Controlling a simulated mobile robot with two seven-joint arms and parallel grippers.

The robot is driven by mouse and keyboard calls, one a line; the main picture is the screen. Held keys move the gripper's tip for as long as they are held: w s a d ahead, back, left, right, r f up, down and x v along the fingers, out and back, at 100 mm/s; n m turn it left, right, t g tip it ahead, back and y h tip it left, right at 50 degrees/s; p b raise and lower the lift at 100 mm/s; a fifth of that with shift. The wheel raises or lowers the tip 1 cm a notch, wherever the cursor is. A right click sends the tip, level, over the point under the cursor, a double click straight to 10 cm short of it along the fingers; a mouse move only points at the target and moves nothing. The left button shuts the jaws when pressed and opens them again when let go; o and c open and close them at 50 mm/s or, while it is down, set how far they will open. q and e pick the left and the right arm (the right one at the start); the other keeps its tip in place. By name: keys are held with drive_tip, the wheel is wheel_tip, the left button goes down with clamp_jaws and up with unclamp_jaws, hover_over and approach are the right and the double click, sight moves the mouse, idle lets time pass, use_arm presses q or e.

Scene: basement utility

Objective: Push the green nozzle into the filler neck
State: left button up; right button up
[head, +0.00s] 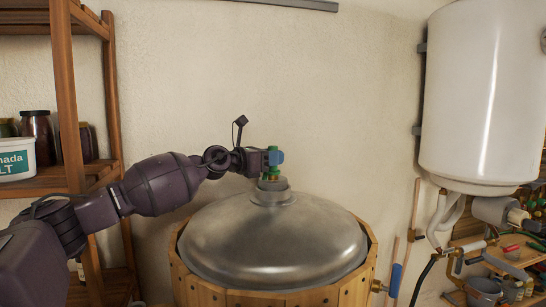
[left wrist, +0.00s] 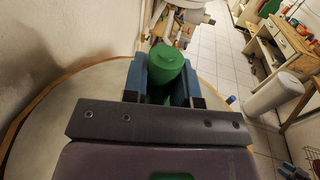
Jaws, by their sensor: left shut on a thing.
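The green nozzle (head: 272,149) is upright in my left gripper (head: 276,158), above the steel dome. In the left wrist view the round green top of the nozzle (left wrist: 166,64) sits between the two blue finger pads of my left gripper (left wrist: 165,82), which are shut on it. The grey filler neck (head: 271,186) stands on top of the dome (head: 270,240). The nozzle's lower end is at the mouth of the neck; I cannot tell how far inside it is. The neck is hidden in the left wrist view. My right gripper is not in view.
The dome caps a wooden-staved barrel (head: 230,297) against a plain wall. A wooden shelf (head: 66,90) with jars and a tub (head: 16,159) is at the left. A white tank (head: 480,100) hangs at the right above pipes and a cluttered bench. Space above the dome is clear.

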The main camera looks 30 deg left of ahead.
use_arm(q)
drive_tip(key=shift+f, duration=0.35)
drive_tip(key=shift+f+b, duration=0.3)
drive_tip(key=o, duration=1)
drive_tip(key=shift+s, duration=0.1)
drive_tip(key=shift+s+a+f, duration=0.1)
drive_tip(key=shift+s+a, duration=0.05)
drive_tip(key=shift+s, duration=0.05)
drive_tip(key=shift+b+v, duration=0.85)
drive_tip(key=shift+v, duration=4.25)
